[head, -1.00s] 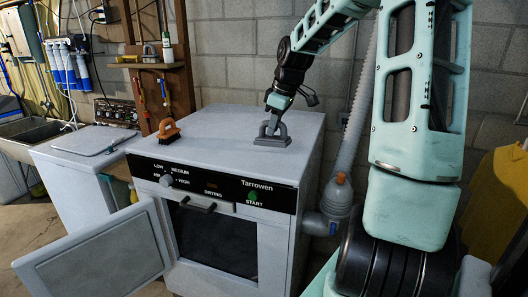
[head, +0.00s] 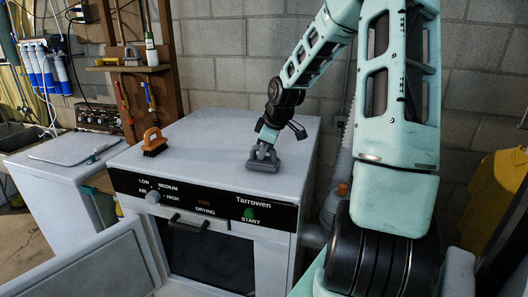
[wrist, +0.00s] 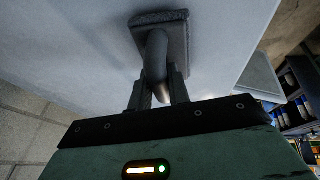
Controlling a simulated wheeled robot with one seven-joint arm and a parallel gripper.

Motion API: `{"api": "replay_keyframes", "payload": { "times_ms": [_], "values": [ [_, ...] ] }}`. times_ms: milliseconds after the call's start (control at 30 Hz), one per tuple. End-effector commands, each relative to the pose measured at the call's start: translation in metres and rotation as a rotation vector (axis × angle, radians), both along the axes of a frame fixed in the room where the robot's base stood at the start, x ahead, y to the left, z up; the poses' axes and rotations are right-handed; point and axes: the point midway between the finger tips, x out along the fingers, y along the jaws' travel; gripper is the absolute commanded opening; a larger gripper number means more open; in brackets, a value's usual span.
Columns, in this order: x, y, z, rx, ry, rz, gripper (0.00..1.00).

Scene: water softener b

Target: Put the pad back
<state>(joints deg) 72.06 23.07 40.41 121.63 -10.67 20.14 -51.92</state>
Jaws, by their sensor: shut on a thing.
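A grey pad with a looped handle (head: 263,163) is at the right part of the white dryer top (head: 215,130). My gripper (head: 265,147) is shut on the pad's handle from above. The wrist view shows the two fingers (wrist: 158,90) on either side of the curved handle, with the pad's flat base (wrist: 168,25) beyond them. I cannot tell whether the base touches the dryer top or is just above it.
An orange-handled brush (head: 154,142) stands on the dryer's left part. A small wooden wall shelf (head: 128,67) behind holds a similar grey-handled item and a bottle. The dryer door (head: 95,270) hangs open at the front left. A lidded white unit (head: 70,150) stands left.

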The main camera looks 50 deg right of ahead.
Motion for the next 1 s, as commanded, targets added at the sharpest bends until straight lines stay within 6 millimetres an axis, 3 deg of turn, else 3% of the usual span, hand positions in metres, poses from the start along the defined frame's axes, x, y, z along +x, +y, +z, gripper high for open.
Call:
{"api": "replay_keyframes", "payload": {
  "times_ms": [100, 433, 467, 533, 800, 1000],
  "values": [
    [0.000, 0.001, -0.009, 0.000, 0.001, 0.002, 0.00],
    [0.000, 0.000, -0.011, 0.000, 0.000, 0.000, 0.00],
    [0.000, 0.000, -0.011, -0.001, 0.000, 0.000, 0.24],
    [0.000, 0.000, -0.011, -0.001, 0.000, 0.000, 0.40],
    [0.000, 0.000, -0.010, 0.000, 0.000, 0.000, 0.40],
    [-0.006, -0.001, 0.006, -0.003, -0.003, -0.003, 0.40]
  ]
}}
